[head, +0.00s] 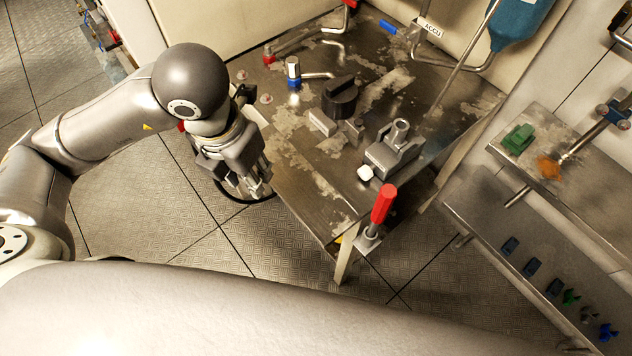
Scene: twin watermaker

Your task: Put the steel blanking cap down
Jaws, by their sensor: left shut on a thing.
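My left gripper (258,187) points down just off the left edge of the worn steel bench (300,165), above the floor. It is shut on a small metal piece, taken to be the steel blanking cap; the fingers hide most of it, so its shape cannot be told. A black ring shape on the floor shows partly behind the gripper. My right gripper is not in view.
The bench carries a steel-topped blue fitting (293,72), a black knob (340,97), a grey clamp block (394,150) and a red-handled lever (383,205) at its front corner. A shelf (575,185) with small parts stands right. The bench's left front is bare.

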